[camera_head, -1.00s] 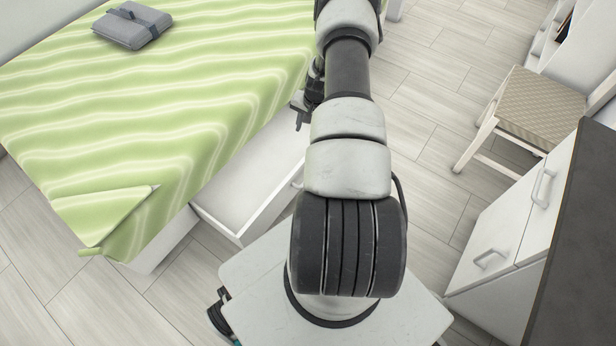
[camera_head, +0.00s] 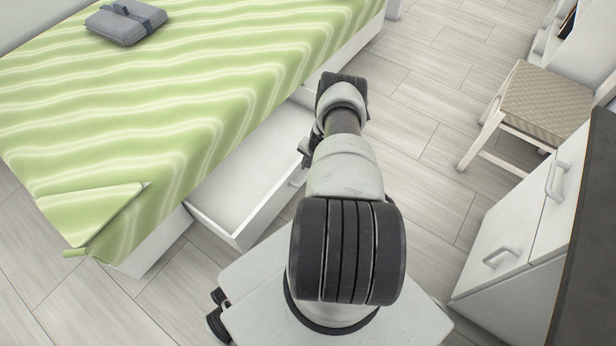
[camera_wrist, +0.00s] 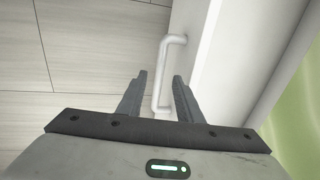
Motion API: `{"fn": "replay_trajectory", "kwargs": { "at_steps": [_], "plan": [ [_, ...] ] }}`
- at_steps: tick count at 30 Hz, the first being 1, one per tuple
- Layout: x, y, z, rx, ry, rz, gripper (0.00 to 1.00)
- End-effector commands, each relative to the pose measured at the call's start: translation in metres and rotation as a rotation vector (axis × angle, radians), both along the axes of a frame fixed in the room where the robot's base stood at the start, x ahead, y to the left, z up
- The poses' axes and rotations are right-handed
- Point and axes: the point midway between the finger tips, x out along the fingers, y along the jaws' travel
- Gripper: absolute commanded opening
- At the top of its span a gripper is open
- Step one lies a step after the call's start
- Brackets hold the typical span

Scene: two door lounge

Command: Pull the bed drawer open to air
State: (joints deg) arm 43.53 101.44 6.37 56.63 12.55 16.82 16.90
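The white bed drawer (camera_head: 245,180) stands pulled out from under the bed (camera_head: 150,130), and its empty inside shows in the head view. The bed has a green wavy-striped cover. In the wrist view, the drawer's pale bar handle (camera_wrist: 178,40) runs along the drawer front, and part of it lies between my gripper's two fingers (camera_wrist: 158,98). The fingers are apart, with a visible gap between the left finger and the handle. The right finger is close to the handle; I cannot tell whether it touches. In the head view, my arm mostly hides the gripper and handle.
A white cabinet (camera_head: 500,255) with bar handles and a dark top stands at the right. A chair with a woven seat (camera_head: 545,100) is behind it. A grey folded bundle (camera_head: 125,22) lies on the bed. Floor between bed and chair is clear.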

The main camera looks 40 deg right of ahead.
Motion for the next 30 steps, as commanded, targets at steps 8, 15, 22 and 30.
{"fn": "replay_trajectory", "kwargs": {
  "at_steps": [8,15,22,30],
  "plan": [
    [0.008,0.002,-0.045,-0.001,0.0,0.001,0.33],
    [0.01,0.003,-0.05,0.0,0.0,0.001,0.33],
    [0.01,0.003,-0.05,0.0,0.0,0.001,0.24],
    [0.01,0.003,-0.05,0.0,0.0,0.001,0.0]
  ]
}}
